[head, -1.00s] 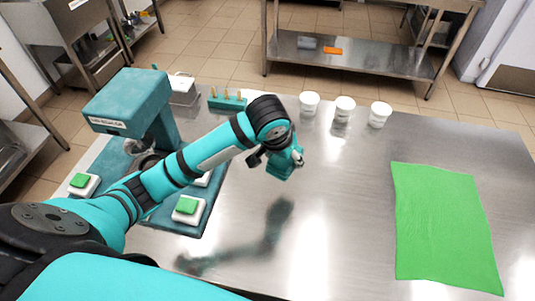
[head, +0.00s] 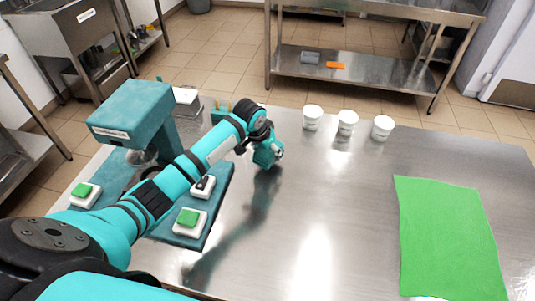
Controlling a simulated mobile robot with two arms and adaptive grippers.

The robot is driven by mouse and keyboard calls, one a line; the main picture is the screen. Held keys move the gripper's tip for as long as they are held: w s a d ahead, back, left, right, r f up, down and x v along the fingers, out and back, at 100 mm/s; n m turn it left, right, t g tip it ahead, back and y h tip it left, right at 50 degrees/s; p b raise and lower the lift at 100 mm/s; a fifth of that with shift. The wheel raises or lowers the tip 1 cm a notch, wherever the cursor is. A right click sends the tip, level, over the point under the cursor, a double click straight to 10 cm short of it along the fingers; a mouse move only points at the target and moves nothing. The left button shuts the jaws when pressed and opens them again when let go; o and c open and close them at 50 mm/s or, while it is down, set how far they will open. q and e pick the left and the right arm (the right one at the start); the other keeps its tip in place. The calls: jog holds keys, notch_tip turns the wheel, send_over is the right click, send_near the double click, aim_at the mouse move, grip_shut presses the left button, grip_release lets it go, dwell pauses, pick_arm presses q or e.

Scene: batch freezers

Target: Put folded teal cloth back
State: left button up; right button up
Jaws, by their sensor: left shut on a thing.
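No folded teal cloth can be told apart from the teal arm. A bright green sheet (head: 450,240) lies flat on the table's right side. My right gripper is not in view.
A teal machine (head: 135,110) stands at the left, with green-topped white blocks (head: 189,222) by its base. Three white tubs (head: 347,122) stand along the far edge, right of a partly hidden teal rack (head: 222,115). The table's middle is clear.

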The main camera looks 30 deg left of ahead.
aim_at(267, 154)
pick_arm(q)
jog(key=shift+w+a, duration=0.4)
jog(key=shift+w, duration=0.1)
jog(key=shift+f, duration=1.85)
jog(key=shift+f, duration=0.15)
jog(key=o, duration=1.1)
jog(key=shift+a+r+p, duration=0.1)
jog(key=shift+r+p, duration=0.2)
jog(key=shift+r, duration=0.1)
jog(key=v, duration=1.1)
jog(key=shift+s+r, duration=0.1)
jog(key=shift+r, duration=0.2)
